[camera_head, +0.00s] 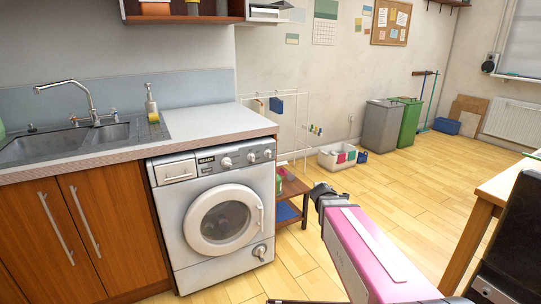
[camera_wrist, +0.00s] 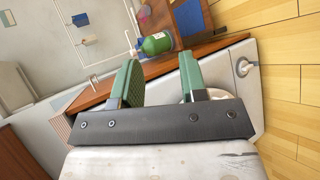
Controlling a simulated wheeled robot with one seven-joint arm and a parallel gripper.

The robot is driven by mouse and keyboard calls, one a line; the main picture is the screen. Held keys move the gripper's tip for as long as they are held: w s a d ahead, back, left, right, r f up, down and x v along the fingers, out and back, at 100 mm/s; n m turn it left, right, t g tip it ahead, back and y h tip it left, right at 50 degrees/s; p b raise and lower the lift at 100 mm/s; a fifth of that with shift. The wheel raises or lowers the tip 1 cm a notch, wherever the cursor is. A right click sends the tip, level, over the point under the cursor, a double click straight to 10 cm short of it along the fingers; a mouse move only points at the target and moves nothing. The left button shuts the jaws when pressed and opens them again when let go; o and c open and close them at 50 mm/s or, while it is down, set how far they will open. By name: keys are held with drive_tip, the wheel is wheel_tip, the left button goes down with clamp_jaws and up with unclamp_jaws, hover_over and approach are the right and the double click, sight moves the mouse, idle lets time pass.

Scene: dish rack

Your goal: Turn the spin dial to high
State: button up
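The white washing machine (camera_head: 222,215) stands under the counter, its round door shut. Its top panel has a small display and three round dials: a left dial (camera_head: 225,162), a middle dial (camera_head: 251,157) and a right dial (camera_head: 268,153). I cannot read which is the spin dial or its setting. My gripper (camera_head: 322,192) is right of the machine and apart from it in the head view. In the wrist view its two green fingers (camera_wrist: 158,78) are spread with nothing between them. The machine (camera_wrist: 255,100) shows behind them, with its lower round knob (camera_wrist: 243,67); the dials are not visible there.
A wooden shelf (camera_head: 290,187) stands right of the machine, and a green bottle (camera_wrist: 155,43) shows there in the wrist view. The counter (camera_head: 215,122) overhangs the machine. A wooden table (camera_head: 510,185) is at the right. The floor in front is clear.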

drive_tip(key=w+a+r+n+t+y, duration=0.5)
drive_tip(key=a+r+n, duration=0.4)
drive_tip(key=n, duration=0.4)
drive_tip(key=n+g+y, duration=0.1)
drive_tip(key=n+y, duration=0.5)
drive_tip(key=n, duration=0.5)
approach(270, 153)
drive_tip(key=x, duration=1)
drive_tip(key=shift+d+f, duration=0.1)
drive_tip(key=shift+f, duration=0.05)
drive_tip(key=c, duration=0.6)
